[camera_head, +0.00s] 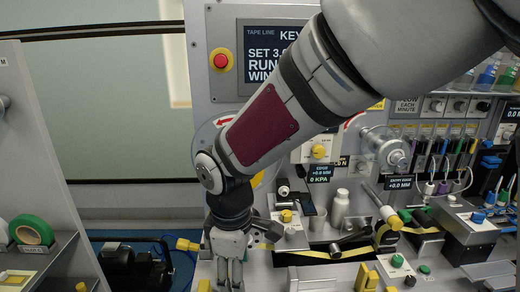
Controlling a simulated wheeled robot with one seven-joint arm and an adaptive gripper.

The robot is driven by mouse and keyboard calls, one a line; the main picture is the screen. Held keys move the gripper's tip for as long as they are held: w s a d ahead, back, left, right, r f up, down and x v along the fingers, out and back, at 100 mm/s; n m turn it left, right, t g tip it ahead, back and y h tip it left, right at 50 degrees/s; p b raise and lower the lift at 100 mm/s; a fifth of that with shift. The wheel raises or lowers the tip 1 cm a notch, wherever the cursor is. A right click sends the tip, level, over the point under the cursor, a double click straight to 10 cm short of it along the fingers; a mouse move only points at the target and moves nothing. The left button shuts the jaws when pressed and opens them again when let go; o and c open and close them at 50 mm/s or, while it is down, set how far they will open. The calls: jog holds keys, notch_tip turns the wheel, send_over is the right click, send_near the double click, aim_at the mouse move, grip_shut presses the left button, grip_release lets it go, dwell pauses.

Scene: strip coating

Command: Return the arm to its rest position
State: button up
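My arm reaches in from the upper right and hangs down across the middle of the view. My gripper (229,272) points down at the bottom centre, in front of the machine's left edge. Its fingers look close together, but their tips are small and near the lower frame edge, so I cannot tell whether it is open or shut. I see no object clearly held in it. The arm hides part of the machine panel and screen.
A shelf with a green tape roll (31,231) is at left. A black motor (135,268) sits low behind. The gap between them looks open.

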jog(key=s+d+r+m+t, duration=0.1)
jog(key=s+d+r+m, duration=0.1)
jog(key=d+r+m, duration=0.45)
jog(key=s+d+r+m+t, duration=0.1)
jog(key=s+d+r+m, duration=0.15)
jog(key=d, duration=0.65)
jog(key=s+d+r+m+t, duration=0.1)
jog(key=s+d+r+m, duration=0.2)
jog(key=s+d+m, duration=0.3)
jog(key=s+d, duration=0.2)
jog(key=s, duration=0.2)
jog(key=shift+s+m, duration=0.25)
jog(key=shift+m, duration=0.15)
jog(key=shift+r, duration=0.1)
